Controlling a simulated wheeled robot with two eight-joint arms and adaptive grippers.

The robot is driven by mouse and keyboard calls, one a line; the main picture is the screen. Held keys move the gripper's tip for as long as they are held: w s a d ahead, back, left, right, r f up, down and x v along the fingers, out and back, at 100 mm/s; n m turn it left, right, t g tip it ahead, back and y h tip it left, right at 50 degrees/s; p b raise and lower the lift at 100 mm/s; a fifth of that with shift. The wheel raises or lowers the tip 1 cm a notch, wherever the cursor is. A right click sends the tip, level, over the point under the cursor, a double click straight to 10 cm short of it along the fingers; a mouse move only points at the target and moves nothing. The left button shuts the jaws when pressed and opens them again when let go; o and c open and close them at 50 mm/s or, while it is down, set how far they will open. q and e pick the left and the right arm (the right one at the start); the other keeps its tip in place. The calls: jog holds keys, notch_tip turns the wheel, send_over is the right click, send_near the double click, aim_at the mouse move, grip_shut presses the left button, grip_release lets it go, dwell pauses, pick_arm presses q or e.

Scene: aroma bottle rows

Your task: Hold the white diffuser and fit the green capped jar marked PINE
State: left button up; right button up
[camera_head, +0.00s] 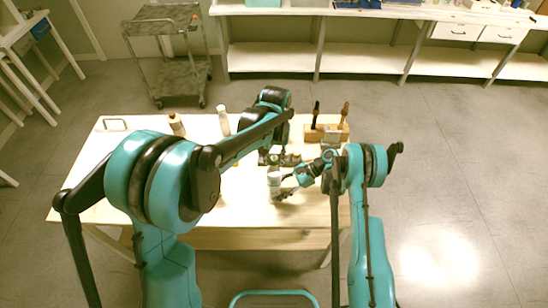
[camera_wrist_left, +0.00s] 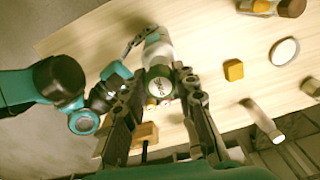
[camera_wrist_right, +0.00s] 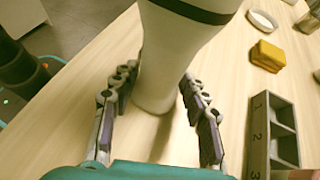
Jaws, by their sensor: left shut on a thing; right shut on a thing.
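The white diffuser (camera_wrist_right: 172,55) is a pale upright body with a dark band near its top in the right wrist view. It stands between the fingers of my right gripper (camera_wrist_right: 155,100), which is shut on it; it also shows in the head view (camera_head: 274,180). My left gripper (camera_wrist_left: 160,98) is shut on the green capped jar (camera_wrist_left: 159,84), whose round lettered cap faces the left wrist camera. The jar is above the diffuser, which shows behind it in the left wrist view (camera_wrist_left: 157,48). Whether they touch is hidden.
A yellow block (camera_wrist_left: 233,70) and a white round dish (camera_wrist_left: 284,52) lie on the table. A grey numbered rack (camera_wrist_right: 264,140) is close right of my right gripper. A wooden stand (camera_head: 313,134) with bottles is at the table's back right. White bottle (camera_head: 224,122) stands at the back.

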dwell(0.5)
pick_arm(q)
jog(key=shift+f, duration=1.9)
jog(key=o, duration=1)
jog(key=shift+r, duration=3.55)
